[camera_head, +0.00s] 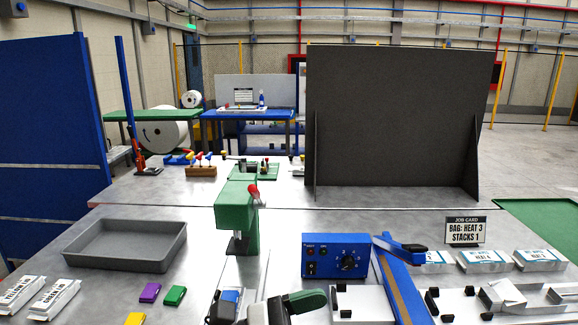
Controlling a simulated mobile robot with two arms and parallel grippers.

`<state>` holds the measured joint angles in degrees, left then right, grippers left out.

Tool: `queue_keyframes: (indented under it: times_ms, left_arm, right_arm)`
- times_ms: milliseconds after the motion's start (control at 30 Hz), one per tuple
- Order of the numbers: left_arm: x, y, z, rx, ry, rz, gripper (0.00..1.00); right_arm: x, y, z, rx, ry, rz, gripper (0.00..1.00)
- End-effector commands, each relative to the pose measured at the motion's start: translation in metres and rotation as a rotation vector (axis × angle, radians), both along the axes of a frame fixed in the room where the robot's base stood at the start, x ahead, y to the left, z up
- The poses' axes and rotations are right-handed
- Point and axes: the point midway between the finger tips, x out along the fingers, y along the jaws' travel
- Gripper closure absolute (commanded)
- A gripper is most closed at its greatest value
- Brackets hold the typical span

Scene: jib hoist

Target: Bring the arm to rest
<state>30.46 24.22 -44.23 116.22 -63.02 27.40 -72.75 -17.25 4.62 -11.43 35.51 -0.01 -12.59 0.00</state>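No gripper of mine can be made out in the head view. Several things have arm-like parts, and I cannot tell which one the task means. A long blue bar sealer (398,285) with a brown strip lies at the front right; its blue arm with a dark handle (402,244) is at its far end and looks raised. A green press-like stand (237,212) with a red-knobbed lever (254,193) stands at the middle. No jib hoist is clearly visible.
A blue control box (336,256) with a dial stands beside the sealer. A grey tray (125,246) is at left; a job card (465,230) and white packs (485,261) are at right. A dark panel (395,120) stands behind. The front edge is crowded with small fixtures.

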Motion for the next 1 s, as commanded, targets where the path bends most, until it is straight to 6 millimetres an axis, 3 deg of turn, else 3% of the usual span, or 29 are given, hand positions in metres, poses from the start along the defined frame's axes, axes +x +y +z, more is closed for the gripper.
queue_keyframes:
  times_ms: [67, 167, 267, 367, 500, 600, 700, 733, 1000]
  left_arm:
    - [0.013, 0.02, 0.011, -0.23, 0.302, 0.091, 0.25]
    - [0.034, 0.057, 0.008, -0.515, 0.682, 0.197, 0.25]
    - [0.051, 0.1, -0.018, -0.804, 1.058, 0.303, 0.25]
    - [0.054, 0.144, -0.063, -1.102, 1.417, 0.414, 0.25]
    - [0.027, 0.195, -0.144, -1.534, 1.864, 0.601, 0.25]
    - [-0.009, 0.217, -0.191, -1.806, 2.09, 0.742, 0.25]
    - [-0.045, 0.229, -0.224, -2.018, 2.232, 0.873, 0.25]
    - [-0.056, 0.232, -0.232, 1.994, -2.175, -0.877, 0.25]
    - [-0.145, 0.244, -0.273, 1.747, -1.687, -0.891, 0.25]
  right_arm:
    - [0.0, -0.001, 0.0, -0.001, 0.0, 0.0, 0.57]
    - [0.0, -0.001, 0.0, -0.001, 0.001, 0.0, 0.57]
    - [0.0, -0.001, 0.0, -0.001, 0.001, 0.0, 0.57]
    - [0.0, -0.001, 0.0, -0.001, 0.001, 0.0, 0.57]
    - [0.0, 0.0, 0.0, -0.001, 0.0, 0.0, 0.57]
    - [0.0, 0.0, 0.0, -0.001, 0.0, 0.0, 0.57]
    - [0.0, 0.0, 0.0, -0.001, 0.0, 0.0, 0.57]
    - [0.0, 0.0, 0.0, -0.001, 0.0, 0.0, 0.57]
    - [0.001, 0.0, 0.0, 0.0, -0.001, 0.001, 0.57]
